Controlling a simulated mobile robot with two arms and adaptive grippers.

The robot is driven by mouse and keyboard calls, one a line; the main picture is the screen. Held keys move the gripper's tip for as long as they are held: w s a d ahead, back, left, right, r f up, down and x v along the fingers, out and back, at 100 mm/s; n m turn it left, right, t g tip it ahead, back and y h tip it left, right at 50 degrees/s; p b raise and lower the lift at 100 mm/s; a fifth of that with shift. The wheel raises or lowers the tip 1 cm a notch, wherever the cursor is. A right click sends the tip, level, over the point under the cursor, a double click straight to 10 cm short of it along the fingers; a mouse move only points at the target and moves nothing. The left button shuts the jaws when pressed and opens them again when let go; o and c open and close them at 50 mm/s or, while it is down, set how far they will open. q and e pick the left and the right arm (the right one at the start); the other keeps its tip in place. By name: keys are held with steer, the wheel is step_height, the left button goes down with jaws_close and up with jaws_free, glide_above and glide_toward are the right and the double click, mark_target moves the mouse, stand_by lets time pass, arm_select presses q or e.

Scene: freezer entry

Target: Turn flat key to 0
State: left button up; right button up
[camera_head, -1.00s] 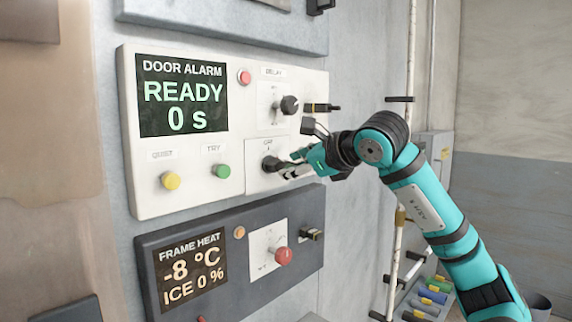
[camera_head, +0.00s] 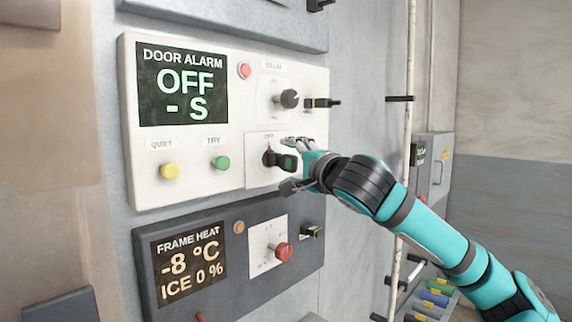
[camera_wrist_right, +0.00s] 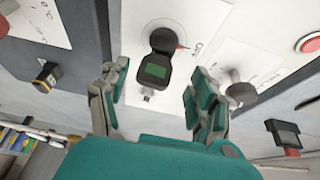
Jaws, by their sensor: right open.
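The flat key (camera_head: 287,162) has a dark head with a green patch and sits in the dark round lock (camera_head: 269,157) on the white door alarm panel (camera_head: 190,193). The alarm screen (camera_head: 182,84) reads OFF and - S. My right gripper (camera_head: 296,165) is open at the key, one finger above it and one below it in the head view. In the right wrist view the key (camera_wrist_right: 156,70) stands between the spread fingers of the gripper (camera_wrist_right: 158,92), with gaps on both sides. My left gripper is not in view.
A delay knob (camera_head: 289,99) and another dark key-like part (camera_head: 322,103) stick out above the lock. The frame heat panel (camera_head: 200,238) with a red knob (camera_head: 283,252) lies below. A thin vertical pipe (camera_head: 408,130) runs to the right.

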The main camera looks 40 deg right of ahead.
steer(key=o, duration=0.5)
steer(key=shift+s, duration=0.2)
steer(key=s+d+b, duration=0.1)
steer(key=s+b, duration=0.3)
steer(key=s, duration=0.2)
steer(key=shift+s+d+b, duration=0.15)
steer(key=shift+s+b, duration=0.15)
steer(key=shift+b, duration=0.1)
stand_by(0.6)
stand_by(0.4)
steer(key=v, duration=1.2)
steer(key=shift+d, duration=0.1)
